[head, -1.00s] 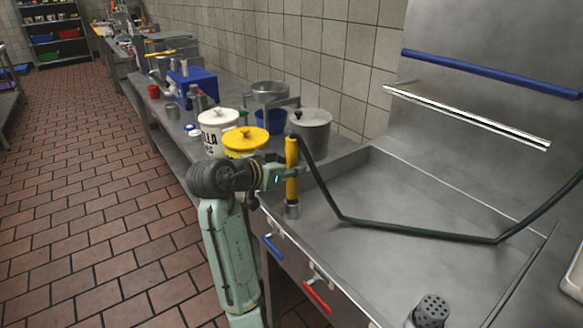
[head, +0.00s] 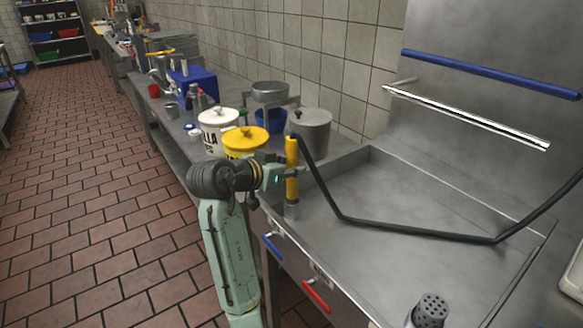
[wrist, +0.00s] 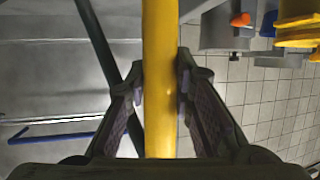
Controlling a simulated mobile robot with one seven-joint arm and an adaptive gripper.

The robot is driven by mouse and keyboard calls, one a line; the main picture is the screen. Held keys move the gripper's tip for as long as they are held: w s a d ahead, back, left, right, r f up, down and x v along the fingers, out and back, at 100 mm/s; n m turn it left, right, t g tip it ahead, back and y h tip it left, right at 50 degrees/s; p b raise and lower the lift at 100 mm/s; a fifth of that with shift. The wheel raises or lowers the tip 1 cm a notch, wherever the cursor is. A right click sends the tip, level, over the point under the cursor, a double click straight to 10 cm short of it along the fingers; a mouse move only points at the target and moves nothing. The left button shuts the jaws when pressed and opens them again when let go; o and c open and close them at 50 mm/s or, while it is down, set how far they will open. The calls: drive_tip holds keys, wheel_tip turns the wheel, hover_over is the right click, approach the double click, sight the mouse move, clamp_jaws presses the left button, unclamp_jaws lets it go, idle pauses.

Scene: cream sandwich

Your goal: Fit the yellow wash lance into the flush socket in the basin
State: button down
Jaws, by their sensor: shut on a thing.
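The yellow wash lance (head: 291,168) stands upright in the head view, with a grey metal lower end and a dark hose running from its top. My gripper (head: 283,174) is shut on the lance at its yellow middle. In the wrist view the lance (wrist: 159,80) passes between the two fingers of my gripper (wrist: 160,92). The lance is over the near left part of the steel basin (head: 400,262). A grey cylinder with a holed top (head: 431,308) stands at the basin's near right. I cannot make out the flush socket; whether the lance's lower end touches anything is unclear.
The dark hose (head: 400,230) sags across the basin and rises at the right. A yellow-lidded tub (head: 245,140), a white tub (head: 218,125) and a steel pot (head: 311,130) stand close behind my gripper. Blue (head: 273,245) and red (head: 316,296) handles are on the basin's front.

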sight(288, 187)
drive_tip(key=shift+f+b, duration=1.85)
drive_tip(key=shift+f, duration=1)
drive_tip(key=c, duration=1.3)
unclamp_jaws()
drive_tip(key=shift+r, duration=0.1)
drive_tip(key=v, duration=1.2)
